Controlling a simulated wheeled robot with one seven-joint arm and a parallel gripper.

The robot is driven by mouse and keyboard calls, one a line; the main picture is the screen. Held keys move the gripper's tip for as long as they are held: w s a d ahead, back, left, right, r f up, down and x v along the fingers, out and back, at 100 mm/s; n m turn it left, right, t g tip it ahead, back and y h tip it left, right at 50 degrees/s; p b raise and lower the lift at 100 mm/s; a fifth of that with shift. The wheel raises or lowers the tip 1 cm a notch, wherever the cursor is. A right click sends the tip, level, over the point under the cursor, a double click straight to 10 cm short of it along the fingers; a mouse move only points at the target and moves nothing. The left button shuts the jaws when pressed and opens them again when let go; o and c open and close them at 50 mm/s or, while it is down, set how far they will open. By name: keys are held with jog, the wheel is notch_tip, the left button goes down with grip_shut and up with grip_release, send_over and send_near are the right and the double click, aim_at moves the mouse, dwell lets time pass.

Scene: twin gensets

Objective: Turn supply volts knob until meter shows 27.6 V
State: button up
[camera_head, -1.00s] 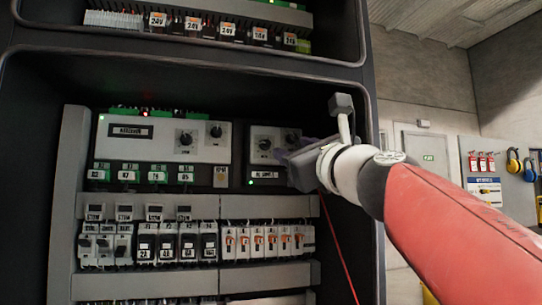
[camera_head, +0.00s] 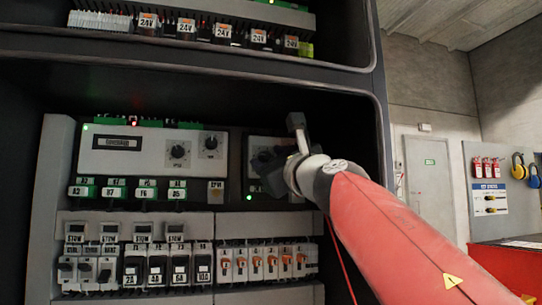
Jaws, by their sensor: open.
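A white control module (camera_head: 150,154) sits at the left of the cabinet's open bay. It has a dark display (camera_head: 117,142) whose reading is too small to make out. Two dark knobs are on its right part, a lower-left knob (camera_head: 179,152) and an upper-right knob (camera_head: 211,143). A second, smaller module (camera_head: 262,143) stands to its right, mostly hidden by my gripper (camera_head: 266,165). My gripper is dark, open and in front of that module's face. Its fingertips are hard to make out, and contact cannot be told. I cannot read which knob is supply volts.
Breakers and switches (camera_head: 185,265) line the rail below. The cabinet's right frame (camera_head: 378,130) stands close behind my arm. A red wire (camera_head: 340,260) hangs below my gripper.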

grip_shut()
